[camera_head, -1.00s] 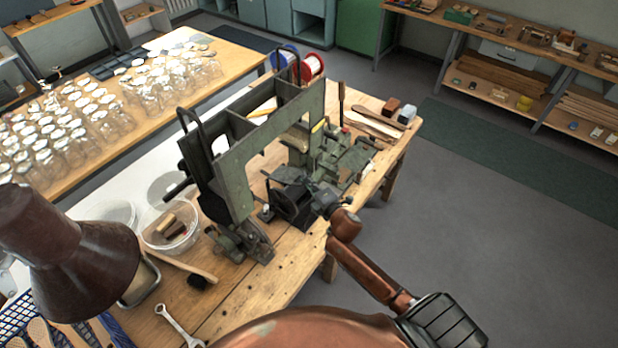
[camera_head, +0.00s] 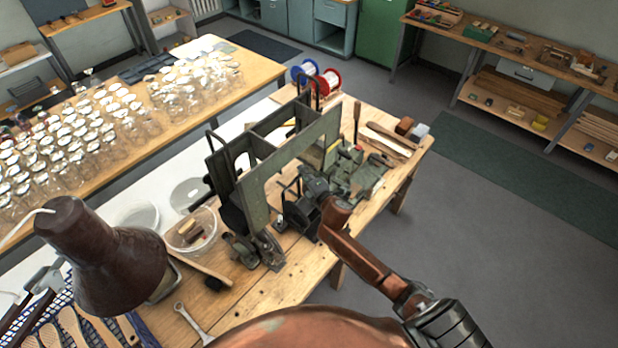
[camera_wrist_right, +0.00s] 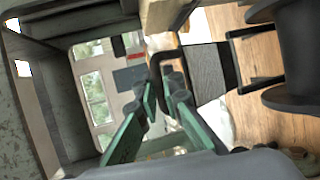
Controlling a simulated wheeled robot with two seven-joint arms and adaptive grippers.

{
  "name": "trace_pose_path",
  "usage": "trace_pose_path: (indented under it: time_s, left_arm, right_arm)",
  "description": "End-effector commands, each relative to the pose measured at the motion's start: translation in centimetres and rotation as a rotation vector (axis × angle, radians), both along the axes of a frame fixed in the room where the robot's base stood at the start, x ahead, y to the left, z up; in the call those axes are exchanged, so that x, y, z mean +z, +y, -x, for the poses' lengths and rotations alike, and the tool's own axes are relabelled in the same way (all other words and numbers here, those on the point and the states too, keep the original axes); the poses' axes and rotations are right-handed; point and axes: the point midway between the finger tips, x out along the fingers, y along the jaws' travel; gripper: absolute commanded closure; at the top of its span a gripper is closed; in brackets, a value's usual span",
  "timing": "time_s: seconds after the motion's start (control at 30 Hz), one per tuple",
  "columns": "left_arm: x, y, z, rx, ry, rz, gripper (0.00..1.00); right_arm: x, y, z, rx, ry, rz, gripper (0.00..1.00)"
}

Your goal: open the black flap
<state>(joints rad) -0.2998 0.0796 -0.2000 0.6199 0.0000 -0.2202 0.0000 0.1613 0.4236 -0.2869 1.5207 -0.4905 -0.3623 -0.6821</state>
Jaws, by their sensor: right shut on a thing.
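The black flap (camera_wrist_right: 213,72) shows in the right wrist view as a dark grey plate with a bent black bar handle (camera_wrist_right: 156,58). In the head view, the dark parts of the flap (camera_head: 300,214) are at the front of the green machine frame (camera_head: 262,178), partly hidden by my right gripper (camera_head: 311,184). The green fingers of my right gripper (camera_wrist_right: 166,98) are closed around the bar handle in the wrist view. How far the flap stands open is hard to tell. My left gripper is not in view.
The machine stands on a wooden bench (camera_head: 285,290). A clear bowl (camera_head: 190,232) with blocks, a brush (camera_head: 205,272) and a wrench (camera_head: 190,320) lie left of it. A brown lamp (camera_head: 100,250) stands at the front left. The floor to the right (camera_head: 480,230) is clear.

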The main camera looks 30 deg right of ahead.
Motion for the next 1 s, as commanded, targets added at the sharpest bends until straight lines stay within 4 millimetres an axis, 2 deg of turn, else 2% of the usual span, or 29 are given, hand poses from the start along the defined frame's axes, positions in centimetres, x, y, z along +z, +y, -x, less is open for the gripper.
trace_pose_path:
  time_s: [0.03,0.33,0.87,0.9,1.0]
  left_arm:
    - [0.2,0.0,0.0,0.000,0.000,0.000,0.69]
    - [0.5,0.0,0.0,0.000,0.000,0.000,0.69]
    - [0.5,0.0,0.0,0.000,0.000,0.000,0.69]
    - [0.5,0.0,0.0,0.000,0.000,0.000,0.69]
    - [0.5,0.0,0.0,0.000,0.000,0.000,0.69]
  right_arm:
    - [0.6,0.2,-0.6,0.001,-0.005,0.004,1.00]
    - [1.1,0.9,-2.1,0.003,-0.005,0.005,1.00]
    - [1.3,1.0,-2.4,0.003,-0.005,0.005,1.00]
    - [1.3,1.0,-2.4,0.003,-0.005,0.005,0.92]
    - [1.2,1.0,-2.4,0.002,-0.005,0.004,0.85]
